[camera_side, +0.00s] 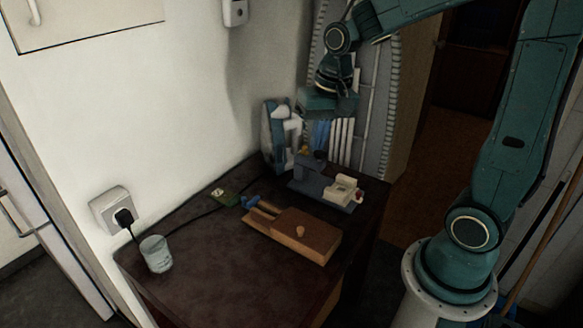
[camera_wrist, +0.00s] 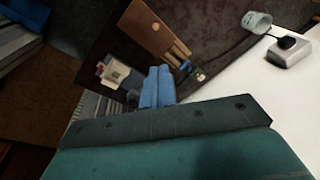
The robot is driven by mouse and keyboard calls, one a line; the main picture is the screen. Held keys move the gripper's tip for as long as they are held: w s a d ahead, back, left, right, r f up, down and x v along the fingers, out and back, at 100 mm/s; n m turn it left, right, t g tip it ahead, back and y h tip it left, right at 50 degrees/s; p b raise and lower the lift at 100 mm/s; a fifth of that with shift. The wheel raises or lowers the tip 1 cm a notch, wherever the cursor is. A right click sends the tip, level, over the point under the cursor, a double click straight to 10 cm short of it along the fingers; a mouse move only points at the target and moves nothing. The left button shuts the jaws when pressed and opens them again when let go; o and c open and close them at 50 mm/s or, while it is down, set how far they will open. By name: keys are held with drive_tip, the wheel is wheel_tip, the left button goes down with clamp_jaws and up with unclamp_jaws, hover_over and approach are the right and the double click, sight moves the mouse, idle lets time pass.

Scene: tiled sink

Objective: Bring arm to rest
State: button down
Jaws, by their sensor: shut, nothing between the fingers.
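My teal arm is raised at the upper right in the side view. My gripper (camera_side: 319,142) hangs above the back of the dark table, with its blue fingers pointing down. In the wrist view, the two blue fingers of my gripper (camera_wrist: 158,72) lie side by side, shut with nothing between them. The dark table (camera_side: 205,260) is below. A blue-grey device with a white part (camera_side: 343,188) stands on it near the gripper, apart from the fingers as far as I can tell.
A wooden block with a knob (camera_side: 305,237) lies at the table's middle, beside a small green board (camera_side: 222,197). A glass cup (camera_side: 156,254) stands at the left. A plugged wall socket (camera_side: 113,211) trails a cable. A blue-white object (camera_side: 274,140) stands at the back.

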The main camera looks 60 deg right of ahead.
drive_tip(key=s+a+r+n+t, duration=0.2)
drive_tip(key=s+r+n, duration=0.1)
drive_tip(key=s, duration=0.4)
drive_tip(key=s+a+r+n+t, duration=0.1)
drive_tip(key=s+a+r+n, duration=0.1)
drive_tip(key=s, duration=0.5)
drive_tip(key=shift+a+r+n+t+h, duration=0.3)
drive_tip(key=shift+r+n+t, duration=0.1)
drive_tip(key=shift+r+n, duration=0.45)
drive_tip(key=shift+f, duration=0.1)
